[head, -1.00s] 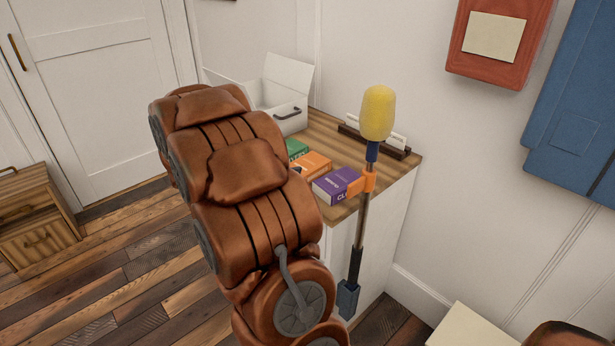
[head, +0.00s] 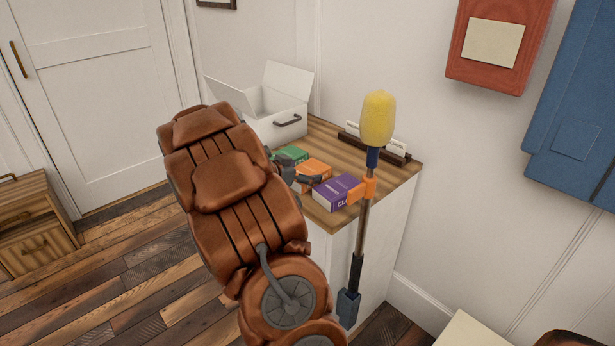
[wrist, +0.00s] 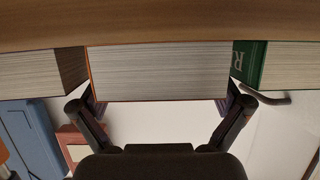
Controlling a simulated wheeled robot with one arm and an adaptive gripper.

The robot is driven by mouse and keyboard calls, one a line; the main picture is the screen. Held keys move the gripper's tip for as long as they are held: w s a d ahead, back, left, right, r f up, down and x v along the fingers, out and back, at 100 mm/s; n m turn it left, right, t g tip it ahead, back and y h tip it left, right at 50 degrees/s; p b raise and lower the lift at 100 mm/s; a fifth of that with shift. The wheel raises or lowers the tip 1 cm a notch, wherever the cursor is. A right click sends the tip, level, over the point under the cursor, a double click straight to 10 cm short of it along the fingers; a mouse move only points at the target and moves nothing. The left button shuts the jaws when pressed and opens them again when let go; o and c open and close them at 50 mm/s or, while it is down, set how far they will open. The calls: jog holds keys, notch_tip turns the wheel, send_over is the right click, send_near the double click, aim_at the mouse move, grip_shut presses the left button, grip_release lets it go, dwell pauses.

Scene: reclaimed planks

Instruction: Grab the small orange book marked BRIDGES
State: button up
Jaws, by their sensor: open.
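The small orange book (head: 314,167) lies on the wooden top between a green book and a purple book; its lettering is not readable. My gripper (head: 298,174) is at its near side, and partly covers it in the head view. In the wrist view the orange book (wrist: 158,70) is centred, its pale page edges facing me and thin orange cover lines showing. My open gripper (wrist: 160,99) has one finger towards each side of it. I cannot tell whether either finger touches it.
The purple book (head: 337,191) and green book (head: 292,154) flank closely. A white open box (head: 277,125) and a dark rack (head: 399,157) stand behind on the wooden top (head: 345,155). A yellow-headed tool (head: 378,118) rises in front of the cabinet's right part.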

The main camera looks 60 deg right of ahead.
jog(key=shift+s+d+f, duration=0.1)
jog(key=shift+d+f, duration=0.15)
jog(key=shift+d, duration=0.45)
jog(key=c, duration=1.1)
jog(key=shift+c, duration=0.2)
jog(key=shift+r, duration=0.1)
